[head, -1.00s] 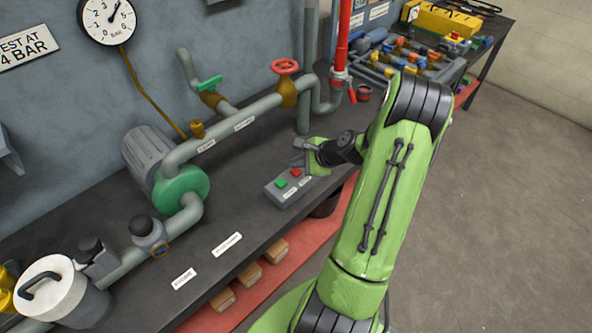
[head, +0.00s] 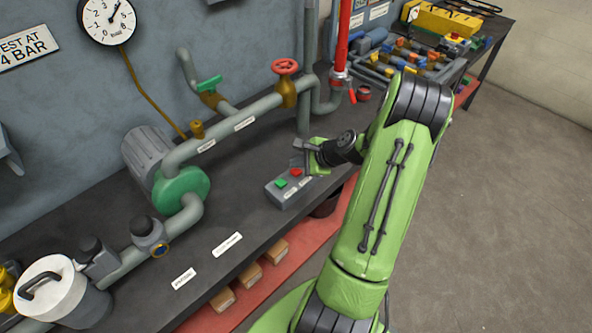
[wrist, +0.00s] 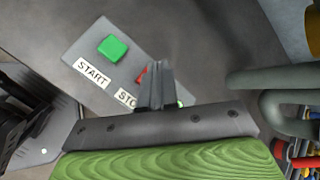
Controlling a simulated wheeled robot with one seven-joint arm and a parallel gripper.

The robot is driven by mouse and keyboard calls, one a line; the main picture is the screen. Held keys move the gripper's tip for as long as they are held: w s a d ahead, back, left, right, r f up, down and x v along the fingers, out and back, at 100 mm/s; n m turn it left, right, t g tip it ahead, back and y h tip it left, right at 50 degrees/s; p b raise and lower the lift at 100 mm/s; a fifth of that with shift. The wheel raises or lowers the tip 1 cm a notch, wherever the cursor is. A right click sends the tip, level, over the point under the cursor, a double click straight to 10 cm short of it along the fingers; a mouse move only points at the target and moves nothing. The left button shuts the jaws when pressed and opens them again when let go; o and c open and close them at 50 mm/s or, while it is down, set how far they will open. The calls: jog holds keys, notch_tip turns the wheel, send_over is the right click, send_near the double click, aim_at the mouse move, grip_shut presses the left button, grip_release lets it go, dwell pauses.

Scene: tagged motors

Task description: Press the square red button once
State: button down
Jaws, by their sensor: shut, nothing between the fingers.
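The square red button (head: 296,172) sits on a grey control box (head: 283,197) on the dark bench, beside a square green button (head: 281,184). In the wrist view the red button (wrist: 142,76) is mostly hidden behind my fingers, and the green button (wrist: 112,47) shows clear to the left. Labels reading START (wrist: 91,73) and partly hidden "STO" (wrist: 126,98) lie below the buttons. My gripper (head: 297,152) is shut and empty, just above and behind the red button in the head view. I cannot tell whether the fingertips touch the button.
Grey pipes run behind the box, with a red handwheel (head: 285,67) and a green valve handle (head: 209,84). A green pump (head: 181,192) stands to the left. A red vertical pipe (head: 342,38) rises behind. The bench front near the white labels (head: 227,243) is clear.

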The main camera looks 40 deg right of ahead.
aim_at(299, 173)
jog(key=shift+f, duration=0.1)
jog(key=shift+f, duration=0.35)
jog(key=shift+f+b, duration=0.45)
jog(key=shift+b, duration=0.05)
dwell(0.6)
jog(key=shift+r+p, duration=0.85)
jog(key=shift+r, duration=0.05)
notch_tip(299, 173, up, 5)
jog(key=p, duration=0.4)
jog(key=shift+r+p, duration=0.1)
jog(key=shift+p, duration=0.25)
